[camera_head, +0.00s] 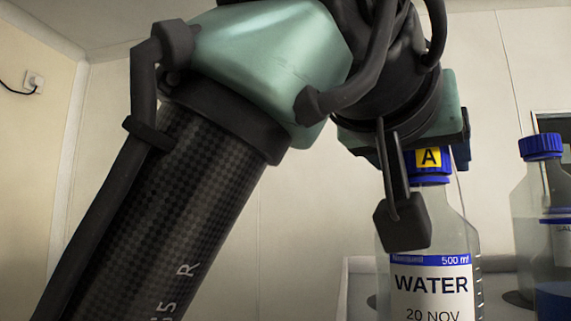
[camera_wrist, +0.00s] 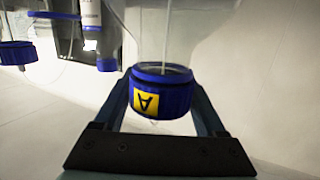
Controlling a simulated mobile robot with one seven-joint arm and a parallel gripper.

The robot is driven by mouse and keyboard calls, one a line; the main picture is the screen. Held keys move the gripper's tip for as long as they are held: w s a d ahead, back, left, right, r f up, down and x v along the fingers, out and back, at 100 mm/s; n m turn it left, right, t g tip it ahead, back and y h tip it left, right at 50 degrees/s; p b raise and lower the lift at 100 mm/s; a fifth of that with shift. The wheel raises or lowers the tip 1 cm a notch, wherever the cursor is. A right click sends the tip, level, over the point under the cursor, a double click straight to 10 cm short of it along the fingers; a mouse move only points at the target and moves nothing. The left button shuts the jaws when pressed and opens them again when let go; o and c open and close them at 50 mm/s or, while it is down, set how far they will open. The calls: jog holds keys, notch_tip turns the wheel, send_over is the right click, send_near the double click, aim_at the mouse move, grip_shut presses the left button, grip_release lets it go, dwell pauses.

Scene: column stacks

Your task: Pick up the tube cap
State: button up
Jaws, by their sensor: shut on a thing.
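A blue screw cap (camera_wrist: 150,80) with a yellow "A" label sits on the neck of a clear bottle, which shows upside down in the wrist view. My gripper (camera_wrist: 162,92) has a finger on each side of this cap and is shut on it. In the head view the same cap (camera_head: 429,180) tops the upright WATER bottle (camera_head: 432,283), with my gripper (camera_head: 428,156) around it from above. The cap appears seated on the bottle. My wrist parts partly hide the cap and the bottle's left side there.
Another blue-capped bottle (camera_head: 541,190) stands at the right of the head view, cut by the frame edge. A pale tray edge (camera_head: 358,264) shows behind the WATER bottle. In the wrist view, a blue-capped vessel (camera_wrist: 17,53) and a labelled tube (camera_wrist: 91,12) are at upper left.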

notch_tip(320, 180, up, 10)
jog(key=b, duration=0.1)
dwell(0.5)
dwell(0.4)
